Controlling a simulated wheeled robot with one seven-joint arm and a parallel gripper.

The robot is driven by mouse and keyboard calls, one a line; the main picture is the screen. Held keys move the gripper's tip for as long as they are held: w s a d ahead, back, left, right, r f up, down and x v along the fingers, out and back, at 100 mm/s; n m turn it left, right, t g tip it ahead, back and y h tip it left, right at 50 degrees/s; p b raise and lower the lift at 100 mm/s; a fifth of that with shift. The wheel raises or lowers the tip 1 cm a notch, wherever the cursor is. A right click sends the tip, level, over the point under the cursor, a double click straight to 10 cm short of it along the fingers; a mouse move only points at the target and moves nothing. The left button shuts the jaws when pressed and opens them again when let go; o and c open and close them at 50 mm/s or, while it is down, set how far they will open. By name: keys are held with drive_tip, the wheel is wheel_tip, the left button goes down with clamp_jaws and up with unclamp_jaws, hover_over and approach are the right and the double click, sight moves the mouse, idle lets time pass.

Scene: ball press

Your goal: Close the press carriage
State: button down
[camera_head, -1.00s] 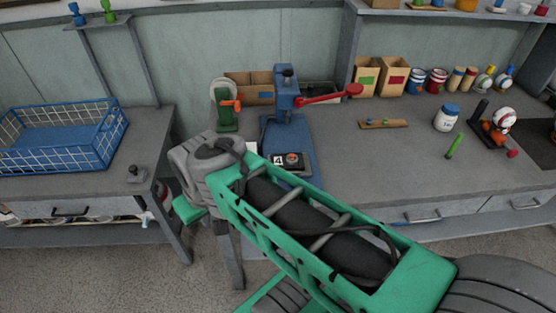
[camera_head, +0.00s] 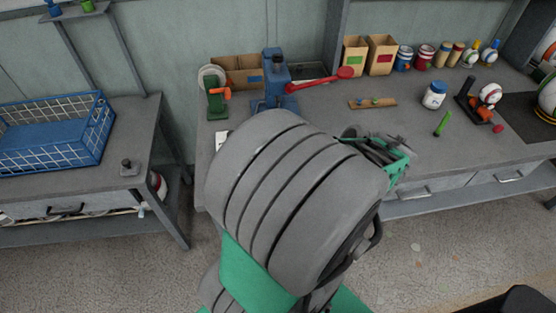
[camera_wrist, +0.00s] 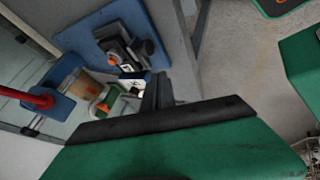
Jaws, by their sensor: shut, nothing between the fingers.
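The blue press (camera_head: 272,82) stands on the bench with its red lever (camera_head: 318,79) pointing right. My arm covers its lower front in the head view. In the wrist view, the black press carriage (camera_wrist: 124,47) sits on the blue base plate (camera_wrist: 88,34), with a white label and a small orange mark beside it. The red lever end (camera_wrist: 25,97) shows at the left there. My gripper (camera_wrist: 158,90) is shut and empty, its dark fingers just beside the carriage area. I cannot tell whether they touch it.
A green tool with an orange handle (camera_head: 216,98) stands left of the press. Boxes (camera_head: 381,54), paint cans and a white jar (camera_head: 434,95) stand to the right. A blue wire basket (camera_head: 58,134) sits on the left table. A gap separates the two tables.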

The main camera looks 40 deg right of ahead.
drive_tip(key=x, duration=1)
drive_tip(key=shift+a, duration=0.15)
drive_tip(key=w+d+p, duration=0.1)
drive_tip(key=w+d, duration=0.1)
drive_tip(key=w, duration=0.1)
drive_tip(key=shift+d+r, duration=0.15)
drive_tip(key=shift+d, duration=0.15)
drive_tip(key=shift+w, duration=0.1)
